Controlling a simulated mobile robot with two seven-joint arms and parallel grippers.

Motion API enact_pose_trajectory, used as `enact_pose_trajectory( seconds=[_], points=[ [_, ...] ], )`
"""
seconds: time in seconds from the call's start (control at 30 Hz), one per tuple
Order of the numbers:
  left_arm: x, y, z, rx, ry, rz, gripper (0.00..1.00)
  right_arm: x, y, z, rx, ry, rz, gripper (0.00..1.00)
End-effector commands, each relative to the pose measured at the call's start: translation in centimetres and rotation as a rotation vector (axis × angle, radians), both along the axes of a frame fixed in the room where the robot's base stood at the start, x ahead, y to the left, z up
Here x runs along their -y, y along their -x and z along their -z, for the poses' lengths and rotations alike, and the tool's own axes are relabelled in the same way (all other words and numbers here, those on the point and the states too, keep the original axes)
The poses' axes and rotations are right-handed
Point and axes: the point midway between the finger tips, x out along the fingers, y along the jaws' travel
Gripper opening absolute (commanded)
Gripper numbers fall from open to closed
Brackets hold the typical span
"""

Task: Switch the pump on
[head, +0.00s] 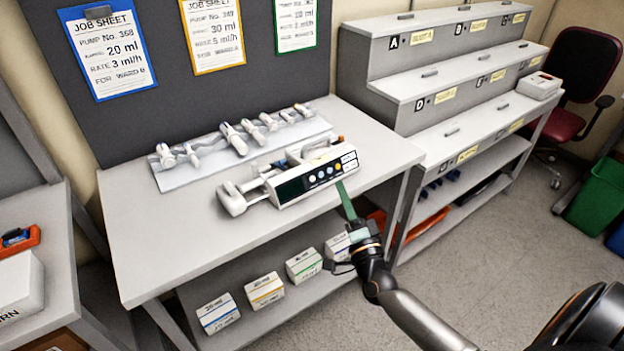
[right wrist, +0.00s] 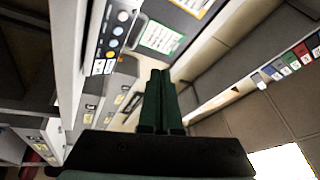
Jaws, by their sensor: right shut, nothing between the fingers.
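The infusion pump (head: 292,189) is a white unit on the bench, its sloped front panel facing me. The panel has a dark screen on its left and a row of round buttons (head: 322,175), one yellow, towards the right end. My right gripper (head: 342,187) has green fingers shut and empty, with the tips just in front of the panel's right part; I cannot tell if they touch. In the right wrist view, the button panel (right wrist: 115,38) stands left of the closed fingertips (right wrist: 161,72). My left gripper is not in view.
A rack (head: 205,168) with several syringes lies behind the pump on the bench (head: 150,240). Several labelled boxes (head: 265,290) sit on the shelf below. Job sheets (head: 108,50) hang on the dark board. Stepped drawers (head: 440,75) stand at the right. The bench's left front is clear.

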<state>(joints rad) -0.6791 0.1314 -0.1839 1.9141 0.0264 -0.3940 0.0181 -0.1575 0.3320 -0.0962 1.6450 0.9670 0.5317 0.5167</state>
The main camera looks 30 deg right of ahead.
Motion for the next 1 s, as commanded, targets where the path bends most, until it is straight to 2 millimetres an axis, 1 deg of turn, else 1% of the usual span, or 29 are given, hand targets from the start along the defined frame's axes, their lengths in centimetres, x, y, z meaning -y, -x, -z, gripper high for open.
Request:
enact_pose_trajectory(
  seconds=[0.17, 0.27, 0.5, 0.7, 0.9, 1.0],
  points=[
    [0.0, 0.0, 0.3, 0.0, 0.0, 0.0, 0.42, 0.0, -0.3, 0.2, 0.0, 0.0, 0.0, 0.0],
    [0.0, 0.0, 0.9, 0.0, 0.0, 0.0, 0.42, -0.1, -0.9, 0.7, 0.001, 0.0, 0.0, 0.0],
    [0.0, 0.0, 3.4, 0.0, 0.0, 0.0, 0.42, -0.5, -3.9, 2.3, 0.001, -0.001, -0.001, 0.0],
    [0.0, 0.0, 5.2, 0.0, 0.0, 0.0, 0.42, -0.8, -6.3, 3.3, 0.001, 0.0, 0.0, 0.0],
    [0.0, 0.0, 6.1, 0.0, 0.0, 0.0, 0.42, -0.9, -7.6, 3.7, 0.0, 0.0, -0.001, 0.0],
    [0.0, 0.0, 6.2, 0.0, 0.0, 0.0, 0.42, -0.9, -7.9, 3.8, 0.0, 0.0, -0.001, 0.0]
  ],
)
